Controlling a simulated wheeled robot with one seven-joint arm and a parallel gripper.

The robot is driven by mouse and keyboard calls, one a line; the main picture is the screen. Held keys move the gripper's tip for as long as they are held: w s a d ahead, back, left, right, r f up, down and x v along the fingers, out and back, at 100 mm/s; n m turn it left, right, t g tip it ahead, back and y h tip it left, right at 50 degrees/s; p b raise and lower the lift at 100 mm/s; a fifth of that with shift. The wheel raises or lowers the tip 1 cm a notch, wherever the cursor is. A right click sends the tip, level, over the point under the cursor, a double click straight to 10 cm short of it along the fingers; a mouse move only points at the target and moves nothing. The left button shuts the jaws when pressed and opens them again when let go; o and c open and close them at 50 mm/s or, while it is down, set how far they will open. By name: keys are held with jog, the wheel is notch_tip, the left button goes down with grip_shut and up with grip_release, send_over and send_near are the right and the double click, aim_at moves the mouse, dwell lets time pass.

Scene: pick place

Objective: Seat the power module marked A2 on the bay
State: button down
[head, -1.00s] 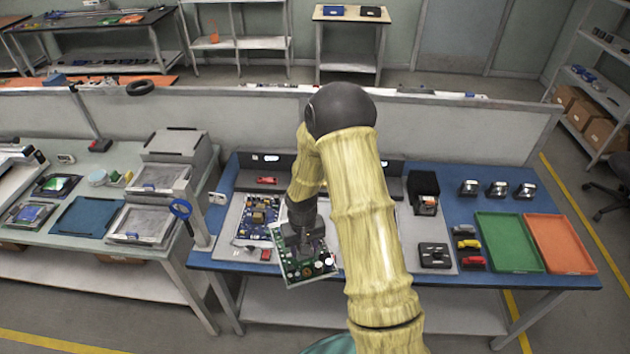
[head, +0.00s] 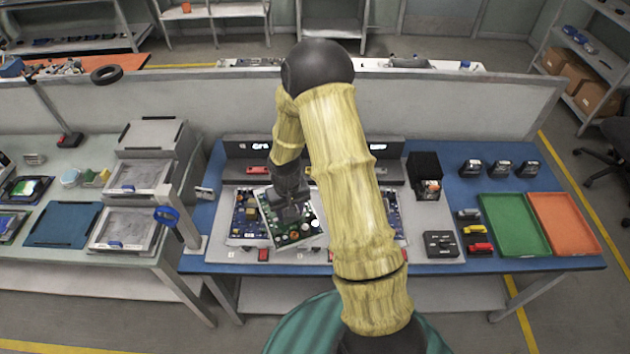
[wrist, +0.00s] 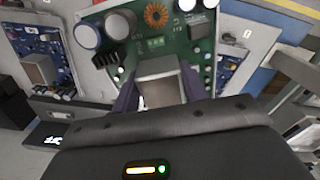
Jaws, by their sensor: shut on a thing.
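My gripper (head: 290,211) is shut on a green circuit board (head: 293,235), gripping a silver block on it. In the wrist view the green board (wrist: 182,38) shows large capacitors and a copper coil; the gripper (wrist: 155,98) fingers flank the silver block. No A2 mark is readable, so I cannot tell if this is the named module. The board is turned at an angle above the grey mat, between two blue boards (head: 246,210) and (head: 394,212). My arm and the held board hide the middle of the mat, and I cannot make out the bay.
A black box (head: 424,163), a dark switch box (head: 440,244), small coloured parts (head: 475,230), a green tray (head: 513,224) and an orange tray (head: 564,222) stand on the right. A grey panel (head: 255,170) runs along the back. A grey table (head: 50,255) stands left.

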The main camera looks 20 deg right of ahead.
jog(key=shift+r, duration=0.1)
